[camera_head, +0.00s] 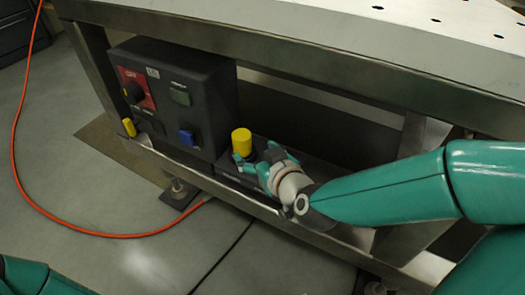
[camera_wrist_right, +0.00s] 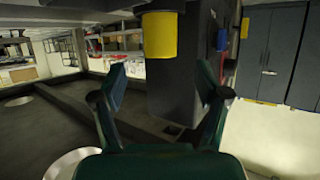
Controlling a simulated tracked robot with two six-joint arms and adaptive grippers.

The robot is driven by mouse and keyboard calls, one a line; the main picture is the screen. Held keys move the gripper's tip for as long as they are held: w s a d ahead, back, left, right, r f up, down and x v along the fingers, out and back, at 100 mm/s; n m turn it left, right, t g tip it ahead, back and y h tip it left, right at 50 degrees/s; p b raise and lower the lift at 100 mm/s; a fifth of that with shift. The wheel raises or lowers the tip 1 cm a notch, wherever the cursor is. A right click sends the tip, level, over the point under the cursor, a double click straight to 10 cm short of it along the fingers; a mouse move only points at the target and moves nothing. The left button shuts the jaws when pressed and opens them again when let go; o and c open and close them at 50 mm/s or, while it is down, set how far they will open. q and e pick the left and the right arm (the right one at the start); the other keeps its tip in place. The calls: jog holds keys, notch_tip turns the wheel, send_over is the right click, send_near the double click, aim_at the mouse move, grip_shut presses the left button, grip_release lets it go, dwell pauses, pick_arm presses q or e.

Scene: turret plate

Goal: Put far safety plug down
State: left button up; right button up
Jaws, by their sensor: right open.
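A smaller yellow piece (camera_head: 129,127) shows at the panel's lower left. I cannot tell which one is the far safety plug. My right gripper (camera_head: 264,157) is just right of the yellow cylinder. In the right wrist view the fingers (camera_wrist_right: 160,88) are spread with nothing between them. The yellow cylinder (camera_wrist_right: 174,36) shows above the gap between the fingertips there, apart from them. My left gripper is not in view.
A metal frame rail (camera_head: 200,176) runs below, and a perforated tabletop (camera_head: 400,35) overhangs. An orange cable (camera_head: 22,185) crosses the floor.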

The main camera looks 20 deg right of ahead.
jog(key=shift+b+v, duration=0.7)
jog(key=shift+v, duration=0.45)
